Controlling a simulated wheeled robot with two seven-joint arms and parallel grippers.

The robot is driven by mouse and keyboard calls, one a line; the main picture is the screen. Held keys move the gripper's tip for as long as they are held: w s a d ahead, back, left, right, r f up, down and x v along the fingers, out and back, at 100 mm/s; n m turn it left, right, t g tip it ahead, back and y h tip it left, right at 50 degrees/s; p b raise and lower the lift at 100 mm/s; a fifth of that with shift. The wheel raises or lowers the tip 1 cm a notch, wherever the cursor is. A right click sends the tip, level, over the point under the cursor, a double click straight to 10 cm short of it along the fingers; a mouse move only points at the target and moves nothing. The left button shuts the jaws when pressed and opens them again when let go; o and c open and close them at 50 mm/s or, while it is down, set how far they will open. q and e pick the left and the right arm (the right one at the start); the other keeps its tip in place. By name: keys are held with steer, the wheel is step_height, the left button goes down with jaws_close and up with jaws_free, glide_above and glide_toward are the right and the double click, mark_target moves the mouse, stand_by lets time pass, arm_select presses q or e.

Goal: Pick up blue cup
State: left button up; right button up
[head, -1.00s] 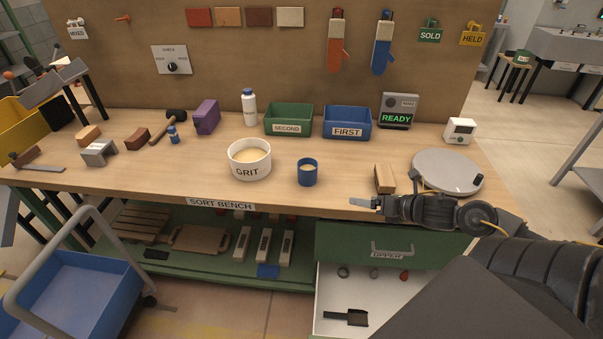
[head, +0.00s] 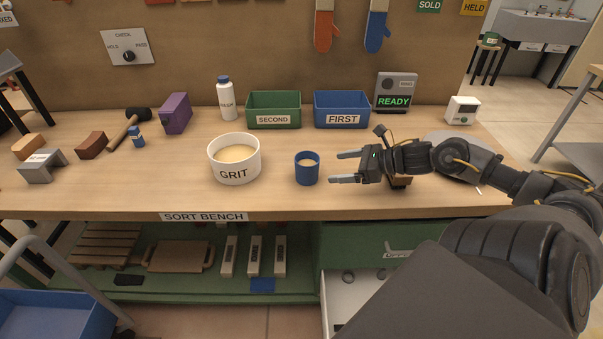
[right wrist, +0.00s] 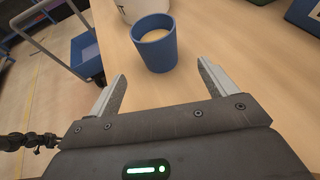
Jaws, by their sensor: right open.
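The blue cup (head: 306,170) stands upright on the bench, to the right of the white GRIT bowl (head: 234,160). It holds something pale. My right gripper (head: 341,167) is open and empty just to the right of the cup, its fingers pointing left toward it. In the right wrist view the cup (right wrist: 154,45) lies ahead of the open gripper (right wrist: 162,85), beyond the fingertips and roughly centred between them. No contact shows. My left gripper is not in view.
A green SECOND bin (head: 273,110) and a blue FIRST bin (head: 342,109) stand behind the cup. A wooden block (head: 399,182) is partly hidden under my right wrist. The bench's front edge is close before the cup, with bare wood around it.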

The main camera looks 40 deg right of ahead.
mark_target(307, 170)
steer(key=shift+w+a, duration=0.2)
steer(key=shift+a, duration=0.1)
steer(key=b+x, duration=0.1)
steer(key=x, duration=0.3)
steer(key=shift+w+a, duration=0.1)
steer(key=shift+w, duration=0.15)
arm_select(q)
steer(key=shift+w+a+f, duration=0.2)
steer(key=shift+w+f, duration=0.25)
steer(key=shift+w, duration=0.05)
arm_select(e)
steer(key=shift+w+a+f, duration=0.1)
steer(key=shift+w+a, duration=0.05)
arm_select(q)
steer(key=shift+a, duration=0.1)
arm_select(e)
steer(key=shift+w, duration=0.1)
steer(key=shift+w+a+f, duration=0.1)
steer(key=shift+w+a, duration=0.1)
steer(key=shift+w, duration=0.05)
steer(key=x, duration=0.3)
steer(key=shift+w+p, duration=0.2)
steer(key=shift+p, duration=0.2)
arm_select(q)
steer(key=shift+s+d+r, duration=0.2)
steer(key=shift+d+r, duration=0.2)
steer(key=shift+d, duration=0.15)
arm_select(e)
steer(key=shift+w+a+f, duration=0.3)
steer(key=shift+w+f, duration=0.05)
